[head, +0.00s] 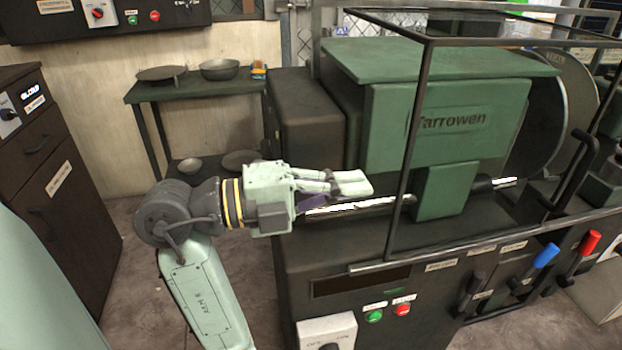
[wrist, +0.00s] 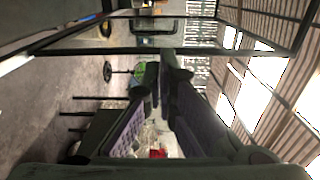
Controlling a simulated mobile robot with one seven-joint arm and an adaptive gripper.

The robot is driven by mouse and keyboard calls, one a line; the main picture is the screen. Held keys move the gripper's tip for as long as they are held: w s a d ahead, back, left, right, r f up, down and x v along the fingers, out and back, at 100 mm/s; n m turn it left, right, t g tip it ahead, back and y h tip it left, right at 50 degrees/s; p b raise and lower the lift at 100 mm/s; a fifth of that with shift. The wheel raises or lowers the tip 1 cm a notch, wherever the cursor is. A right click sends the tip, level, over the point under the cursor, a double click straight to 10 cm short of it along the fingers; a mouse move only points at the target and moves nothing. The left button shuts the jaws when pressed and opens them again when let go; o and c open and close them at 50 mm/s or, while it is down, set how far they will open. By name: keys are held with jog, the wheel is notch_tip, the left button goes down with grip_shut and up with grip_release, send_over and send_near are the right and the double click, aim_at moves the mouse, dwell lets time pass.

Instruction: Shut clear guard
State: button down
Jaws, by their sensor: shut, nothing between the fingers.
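The clear guard (head: 418,125) is a dark-framed see-through box over the right part of the green lathe in the head view. A black bar handle (head: 577,150) stands at its front right. My gripper (head: 362,183) is shut and empty, its fingers pointing right, left of the guard's front left post in the picture. It appears apart from the post and the handle. In the wrist view the shut fingers (wrist: 160,80) fill the middle, with dark frame bars (wrist: 100,46) beyond them; I cannot tell whether these belong to the guard.
The lathe (head: 440,125) has a bright shaft (head: 350,207) behind my gripper. Green and red buttons (head: 402,309) and blue and red levers (head: 547,254) line its front. A green side table (head: 190,90) holds pans at the back left. A dark cabinet (head: 50,170) stands left.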

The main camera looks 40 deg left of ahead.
aim_at(400, 181)
jog(key=shift+p+x, duration=0.8)
jog(key=shift+x, duration=1.5)
jog(key=shift+w+f, duration=0.1)
jog(key=shift+w, duration=0.05)
